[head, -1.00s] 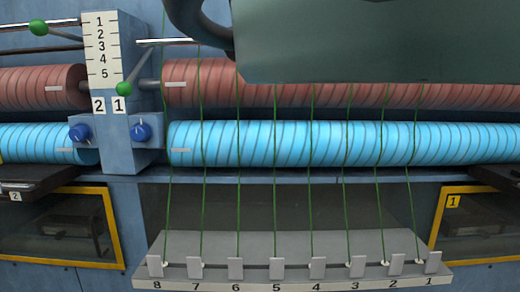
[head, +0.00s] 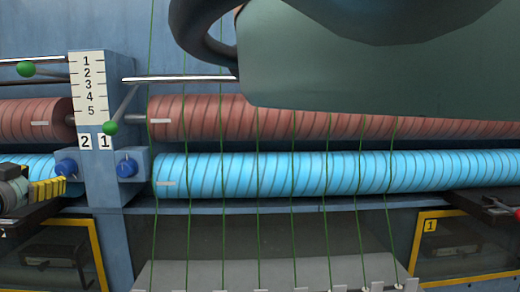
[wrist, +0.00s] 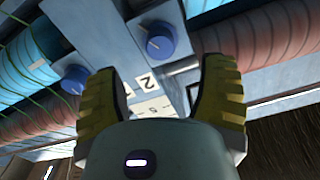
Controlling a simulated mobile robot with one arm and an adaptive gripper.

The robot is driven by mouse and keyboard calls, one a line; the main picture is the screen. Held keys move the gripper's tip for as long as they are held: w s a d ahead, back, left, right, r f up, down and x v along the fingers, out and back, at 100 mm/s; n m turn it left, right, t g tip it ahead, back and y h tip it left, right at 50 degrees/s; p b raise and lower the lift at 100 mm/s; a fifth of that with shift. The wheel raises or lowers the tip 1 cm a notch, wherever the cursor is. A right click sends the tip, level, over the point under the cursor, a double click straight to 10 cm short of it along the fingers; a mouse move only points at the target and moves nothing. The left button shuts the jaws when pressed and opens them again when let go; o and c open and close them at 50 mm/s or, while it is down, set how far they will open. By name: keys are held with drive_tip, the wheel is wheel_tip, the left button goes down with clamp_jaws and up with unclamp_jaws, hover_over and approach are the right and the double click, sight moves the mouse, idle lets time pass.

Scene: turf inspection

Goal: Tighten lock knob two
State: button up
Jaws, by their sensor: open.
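Lock knob two (head: 66,167) is a blue round knob on the left side of the blue post, near the label 2 (head: 86,142). In the wrist view this knob (wrist: 155,40) lies just beyond the fingertips, at the upper middle. My gripper (head: 62,186) is at the left edge of the head view, its yellow fingers just below and left of knob two. In the wrist view my gripper (wrist: 160,68) is open, with nothing between the fingers. It does not visibly touch the knob. Another blue knob (head: 127,168), beside label 1, also shows in the wrist view (wrist: 72,80).
Green-tipped levers (head: 110,128) (head: 26,69) stand close above the knobs. Red rollers (head: 330,122) and cyan rollers (head: 330,174) run behind green threads. A red-handled tool (head: 500,206) lies on the dark right ledge. My arm covers the upper right.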

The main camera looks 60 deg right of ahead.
sight(62, 169)
drive_tip(key=p+x, duration=0.3)
drive_tip(key=x, duration=0.2)
drive_tip(key=shift+s+r, duration=0.1)
drive_tip(key=shift+w+d, duration=0.35)
drive_tip(key=shift+d, duration=0.15)
drive_tip(key=shift+w+d+p, duration=0.45)
drive_tip(key=shift+p, duration=0.05)
drive_tip(key=shift+c, duration=0.4)
drive_tip(key=c, duration=1.1)
clamp_jaws()
